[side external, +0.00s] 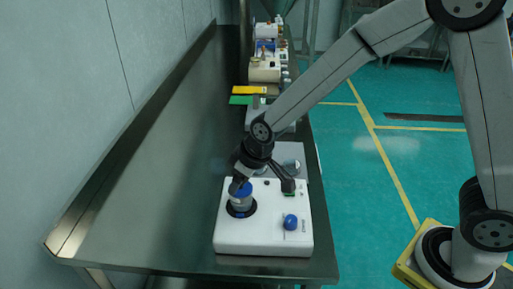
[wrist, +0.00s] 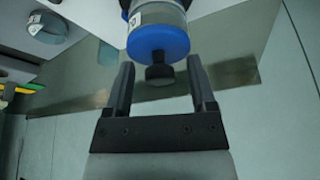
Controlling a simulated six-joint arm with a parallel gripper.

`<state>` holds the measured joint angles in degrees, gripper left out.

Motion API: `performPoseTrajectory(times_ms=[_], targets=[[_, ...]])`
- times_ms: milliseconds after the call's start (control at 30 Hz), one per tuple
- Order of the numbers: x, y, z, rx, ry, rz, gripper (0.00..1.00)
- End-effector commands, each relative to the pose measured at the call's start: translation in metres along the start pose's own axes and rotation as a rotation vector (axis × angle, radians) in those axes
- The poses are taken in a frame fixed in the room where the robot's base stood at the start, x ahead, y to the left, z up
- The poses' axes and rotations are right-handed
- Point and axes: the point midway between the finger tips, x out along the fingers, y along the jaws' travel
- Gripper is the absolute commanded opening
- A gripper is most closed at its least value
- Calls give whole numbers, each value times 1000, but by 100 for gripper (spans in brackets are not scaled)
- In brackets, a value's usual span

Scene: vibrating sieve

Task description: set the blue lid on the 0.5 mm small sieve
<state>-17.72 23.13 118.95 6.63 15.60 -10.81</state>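The blue lid (wrist: 158,42) with its black knob (wrist: 159,74) sits on top of a short grey cylindrical sieve (wrist: 158,14), which carries a white label. In the side view the blue lid (side external: 243,188) tops the sieve (side external: 240,203) in the dark round opening of the white machine (side external: 262,238). I cannot read the mesh size. My gripper (wrist: 160,64) is open, with one finger on each side of the knob and visible gaps to both. In the side view my gripper (side external: 239,182) is right at the lid and partly covers it.
A blue knob (side external: 291,222) is on the machine's right front. A grey ring-shaped piece with a white label (wrist: 47,27) lies apart in the wrist view. Behind stand a grey device, green (side external: 240,100) and yellow flat pieces and more equipment. The metal bench (side external: 150,185) is clear left.

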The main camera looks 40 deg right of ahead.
Motion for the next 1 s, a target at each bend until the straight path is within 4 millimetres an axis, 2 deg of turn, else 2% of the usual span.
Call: performPoseTrajectory(times_ms=[333, 567, 1000], targets=[[-1, 0, -1, 0, 1, 0, 71], [-11, 0, -1, 0, 1, 0, 71], [-56, 0, -1, 0, 3, 0, 71]])
